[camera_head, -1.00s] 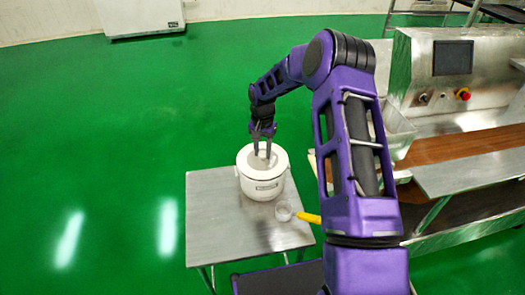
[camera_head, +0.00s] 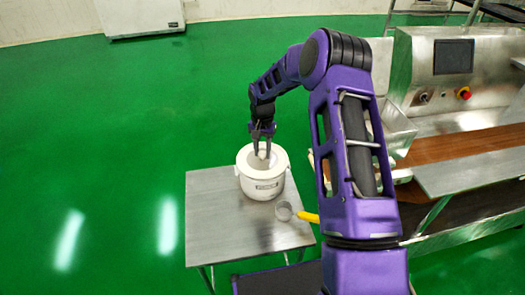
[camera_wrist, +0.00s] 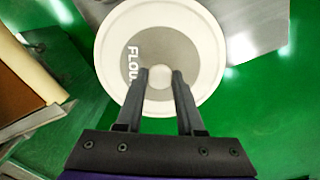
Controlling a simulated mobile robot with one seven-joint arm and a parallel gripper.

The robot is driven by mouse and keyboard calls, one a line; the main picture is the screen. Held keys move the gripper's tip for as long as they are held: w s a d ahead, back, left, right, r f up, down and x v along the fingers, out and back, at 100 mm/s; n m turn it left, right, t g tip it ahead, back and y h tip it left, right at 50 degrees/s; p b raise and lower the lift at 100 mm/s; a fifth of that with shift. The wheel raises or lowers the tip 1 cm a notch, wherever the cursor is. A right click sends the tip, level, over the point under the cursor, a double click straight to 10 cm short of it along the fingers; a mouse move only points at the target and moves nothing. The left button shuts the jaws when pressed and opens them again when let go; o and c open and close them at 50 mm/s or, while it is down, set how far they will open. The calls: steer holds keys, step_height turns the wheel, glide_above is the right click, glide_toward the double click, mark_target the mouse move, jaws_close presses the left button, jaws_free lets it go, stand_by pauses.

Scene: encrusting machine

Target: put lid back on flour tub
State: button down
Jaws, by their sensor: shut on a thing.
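A white flour tub (camera_head: 264,188) with a dark label stands upright on a small metal table (camera_head: 215,225). My gripper (camera_head: 262,156) points down over the middle of the tub's top. In the wrist view, my gripper (camera_wrist: 160,76) is shut on the small round knob of the lid (camera_wrist: 208,50). The lid is a round disc with a white rim, a grey-beige middle and white "FLOUR" lettering, partly hidden by a finger. It is at the tub's mouth in the head view. I cannot tell whether it is fully seated or slightly raised.
A scoop with a round cup (camera_head: 284,211) and yellow handle (camera_head: 309,217) lies on the table, right of the tub. The encrusting machine (camera_head: 448,85) with its brown belt (camera_head: 440,162) stands at the right. The table's left and front parts are clear.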

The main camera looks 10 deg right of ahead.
stand_by(0.9)
jaws_free()
stand_by(0.4)
steer(key=shift+r+p, duration=1.7)
steer(key=shift+r, duration=1.8)
jaws_close()
